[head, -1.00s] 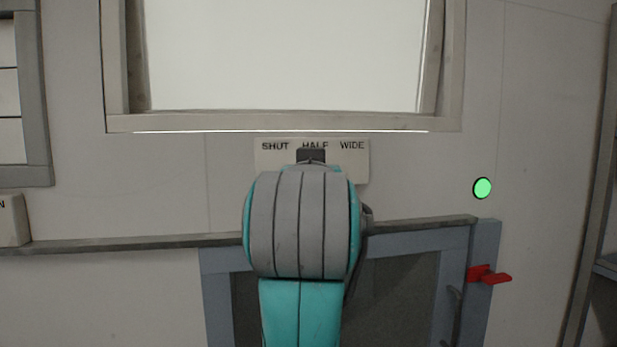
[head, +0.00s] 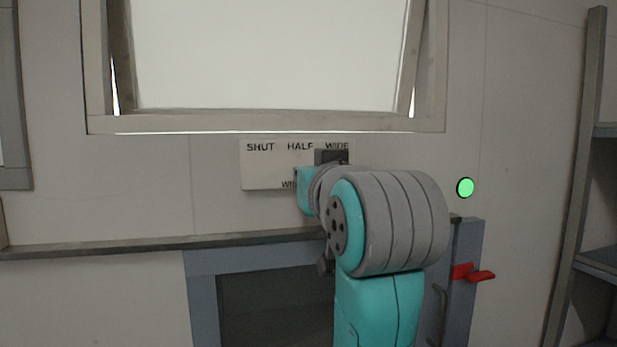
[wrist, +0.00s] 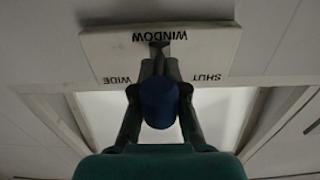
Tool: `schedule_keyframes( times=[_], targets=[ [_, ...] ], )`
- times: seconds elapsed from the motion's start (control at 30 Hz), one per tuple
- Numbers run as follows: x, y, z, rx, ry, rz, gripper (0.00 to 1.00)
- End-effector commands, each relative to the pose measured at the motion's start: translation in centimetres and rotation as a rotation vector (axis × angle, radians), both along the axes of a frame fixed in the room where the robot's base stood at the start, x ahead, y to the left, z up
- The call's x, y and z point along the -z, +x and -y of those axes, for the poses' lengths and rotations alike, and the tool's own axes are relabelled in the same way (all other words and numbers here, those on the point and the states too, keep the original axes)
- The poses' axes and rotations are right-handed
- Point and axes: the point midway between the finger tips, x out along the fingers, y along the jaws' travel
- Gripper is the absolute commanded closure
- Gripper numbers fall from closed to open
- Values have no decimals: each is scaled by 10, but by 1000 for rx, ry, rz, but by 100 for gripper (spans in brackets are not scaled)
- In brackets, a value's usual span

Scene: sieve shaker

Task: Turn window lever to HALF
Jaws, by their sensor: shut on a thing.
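The window lever has a blue knob (wrist: 160,105) and a dark pivot (wrist: 158,46) on a white label plate (head: 268,173). In the wrist view the plate is upside down, with WIDE at left and SHUT at right. My gripper (wrist: 158,72) is shut on the lever, its fingers on both sides of the knob. The lever lies between those two words there; HALF is hidden behind it and my fingers. In the head view, SHUT and HALF show, and my wrist partly covers WIDE. My fingertips and the lever are hidden there.
The window (head: 270,55) above the plate has its pane tilted in the frame. A green round button (head: 465,187) is on the wall at right. A red latch (head: 470,272) sits on a grey-blue frame (head: 205,290) below. Shelves (head: 600,262) stand at far right.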

Motion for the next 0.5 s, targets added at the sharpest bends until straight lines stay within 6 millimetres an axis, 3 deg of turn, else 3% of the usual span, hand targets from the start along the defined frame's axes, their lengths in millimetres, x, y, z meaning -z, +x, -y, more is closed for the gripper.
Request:
schedule_keyframes(
  times=[0.07,0.1,0.17,0.5],
  targets=[
    [2,-2,0,-2,-1,-5,100],
    [2,-2,0,-2,-1,-5,81],
    [2,-2,0,-1,-1,-4,66],
    [1,-2,1,0,-1,-2,66]
  ],
)
